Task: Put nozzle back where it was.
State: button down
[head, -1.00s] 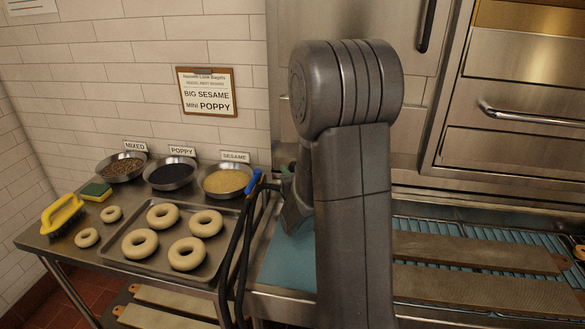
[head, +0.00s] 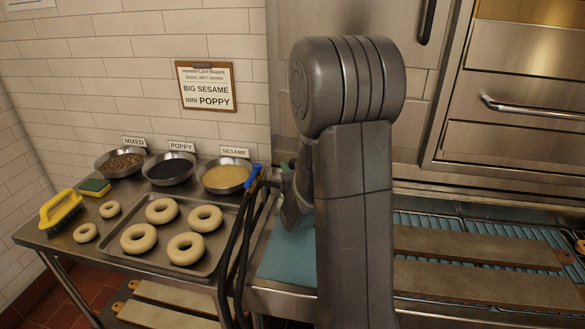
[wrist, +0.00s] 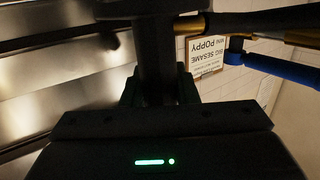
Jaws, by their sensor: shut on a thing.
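The nozzle shows as a blue part (head: 253,178) at the end of black hoses, beside the sesame bowl in the head view. In the wrist view its blue part (wrist: 275,66) and brass-coloured tubes stick out to the right, well above the table. My gripper (wrist: 160,62) is shut on the nozzle's dark body. In the head view my arm hides most of the gripper and the grip itself. The place where the nozzle was kept cannot be made out.
Black hoses (head: 238,255) hang past the tray's right edge. A tray (head: 152,253) of bagels, the bowls of mixed, poppy and sesame (head: 226,178), a yellow brush (head: 60,212) and a sponge (head: 95,187) fill the left table. Boards (head: 480,285) lie on the right.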

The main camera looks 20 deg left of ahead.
jog(key=shift+f, duration=0.1)
jog(key=c, duration=1.1)
grip_release()
jog(key=shift+o, duration=0.2)
jog(key=b+v, duration=0.3)
jog(key=v, duration=1.1)
